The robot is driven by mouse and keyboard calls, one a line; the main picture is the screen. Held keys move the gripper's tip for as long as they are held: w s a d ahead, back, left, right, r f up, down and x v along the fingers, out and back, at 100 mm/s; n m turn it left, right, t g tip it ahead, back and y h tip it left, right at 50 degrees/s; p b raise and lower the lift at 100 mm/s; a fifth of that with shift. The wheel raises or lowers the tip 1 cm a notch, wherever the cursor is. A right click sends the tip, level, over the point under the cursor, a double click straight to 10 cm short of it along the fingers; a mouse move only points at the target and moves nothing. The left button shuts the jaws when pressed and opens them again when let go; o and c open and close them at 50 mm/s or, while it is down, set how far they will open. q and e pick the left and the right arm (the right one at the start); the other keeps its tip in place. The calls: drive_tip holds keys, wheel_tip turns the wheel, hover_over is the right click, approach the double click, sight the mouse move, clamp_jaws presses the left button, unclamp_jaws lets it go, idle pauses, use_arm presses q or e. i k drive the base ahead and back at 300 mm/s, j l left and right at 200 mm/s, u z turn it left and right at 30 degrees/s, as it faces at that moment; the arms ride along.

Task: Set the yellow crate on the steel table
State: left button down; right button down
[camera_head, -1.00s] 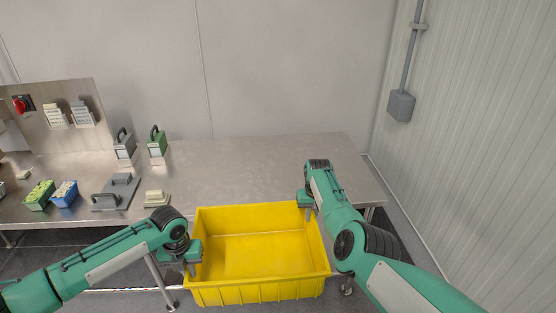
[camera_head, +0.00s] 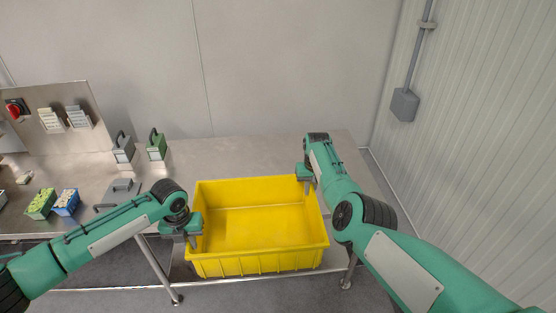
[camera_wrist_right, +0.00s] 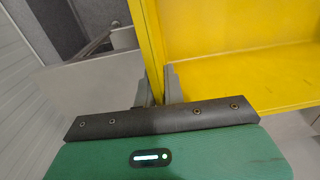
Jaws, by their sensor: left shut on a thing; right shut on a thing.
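The yellow crate (camera_head: 258,264) is empty and upright in the head view, held between my two grippers. Its far part overlaps the steel table (camera_head: 240,157) in the picture, and its near part stands out past the table's front edge. I cannot tell whether its bottom touches the tabletop. My left gripper (camera_head: 192,238) is shut on the crate's left wall. My right gripper (camera_head: 309,184) is shut on its right wall. In the right wrist view the fingers (camera_wrist_right: 158,88) pinch the yellow wall (camera_wrist_right: 149,40).
On the table's left stand a grey-handled block (camera_head: 123,148), a green-handled block (camera_head: 157,145), a green bin (camera_head: 41,204) and a blue bin (camera_head: 66,202). A grey-handled plate (camera_head: 122,189) lies near my left arm. The table's back right is clear. A ribbed wall (camera_head: 480,150) bounds the right.

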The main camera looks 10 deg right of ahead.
sight(255, 175)
drive_tip(key=i, duration=1.2)
